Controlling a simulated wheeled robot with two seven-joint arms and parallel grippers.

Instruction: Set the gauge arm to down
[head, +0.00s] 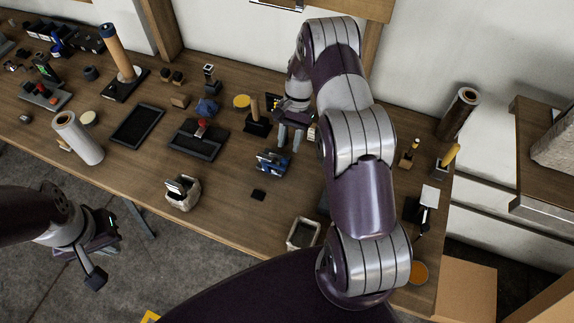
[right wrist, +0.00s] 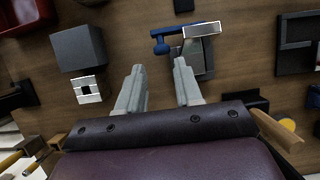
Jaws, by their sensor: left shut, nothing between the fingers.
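A small blue and grey device (head: 272,162) stands on the bench in the middle of the head view. In the right wrist view a blue arm (right wrist: 175,35) with a round blue knob and a silver block (right wrist: 201,30) lies over a dark grey base (right wrist: 198,62); this looks like the gauge. I cannot tell whether its arm is up or down. My right gripper (head: 291,138) is open and empty above the bench beside the device; its fingers (right wrist: 159,72) point toward the base, apparently apart from it. My left gripper (head: 97,268) is shut and empty, off the bench's front edge.
Close by are a black stand with a wooden post (head: 256,118), a black tray with a red knob (head: 199,140), and a small black square (head: 258,195).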

